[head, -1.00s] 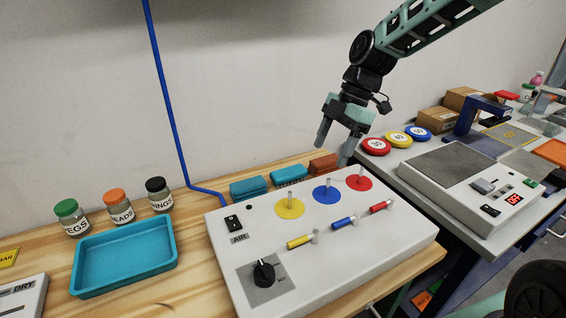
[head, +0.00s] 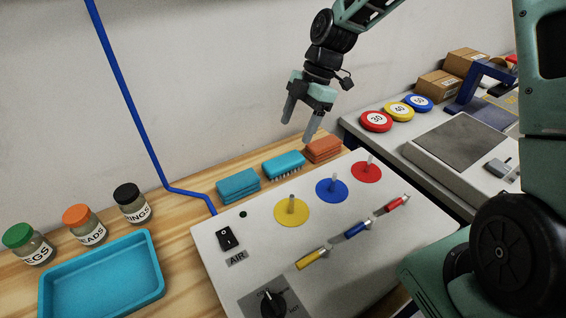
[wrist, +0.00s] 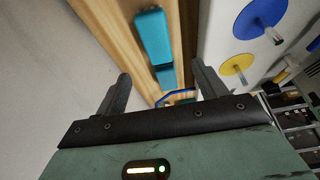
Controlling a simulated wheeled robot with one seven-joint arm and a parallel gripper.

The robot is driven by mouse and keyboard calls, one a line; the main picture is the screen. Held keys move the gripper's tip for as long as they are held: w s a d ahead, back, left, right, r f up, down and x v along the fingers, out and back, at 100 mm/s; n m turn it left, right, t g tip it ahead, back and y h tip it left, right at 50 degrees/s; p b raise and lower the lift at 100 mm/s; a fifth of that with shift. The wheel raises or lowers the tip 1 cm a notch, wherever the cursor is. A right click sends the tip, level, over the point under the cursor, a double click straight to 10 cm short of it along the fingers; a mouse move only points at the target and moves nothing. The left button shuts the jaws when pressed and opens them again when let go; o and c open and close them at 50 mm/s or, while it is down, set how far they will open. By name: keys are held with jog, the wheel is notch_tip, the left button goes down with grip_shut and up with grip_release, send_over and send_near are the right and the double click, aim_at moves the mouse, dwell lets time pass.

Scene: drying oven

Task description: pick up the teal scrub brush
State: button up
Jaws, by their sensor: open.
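The teal scrub brush (head: 284,164), with pale bristles under its block, lies on the wooden bench behind the white control box. It also shows in the wrist view (wrist: 153,37), at the top between the wall and the box. My gripper (head: 298,127) is open and empty, above and slightly right of the brush, with its fingers pointing down. In the wrist view its two fingers (wrist: 160,72) stand apart, one on each side of the strip of bench.
Teal sponges (head: 238,185) lie left of the brush, orange-brown ones (head: 323,148) right of it. The control box (head: 330,240) in front carries upright pegs on a yellow disc (head: 291,212), blue disc and red disc. The wall is close behind. A blue hose (head: 130,100) runs down it.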

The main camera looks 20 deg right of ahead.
send_over(285, 160)
jog(key=d, duration=0.1)
notch_tip(285, 160, down, 5)
jog(key=shift+d+f, duration=0.1)
jog(key=shift+d, duration=0.05)
jog(key=x, duration=0.1)
jog(key=p+x, duration=0.1)
jog(key=x, duration=0.1)
jog(key=p+x, duration=0.1)
jog(key=x, duration=0.1)
jog(key=shift+w+d+f, duration=0.15)
jog(key=shift+d+f, duration=0.05)
jog(key=shift+d, duration=0.05)
jog(key=shift+f, duration=0.25)
jog(key=shift+f, duration=0.2)
jog(key=c, duration=1.1)
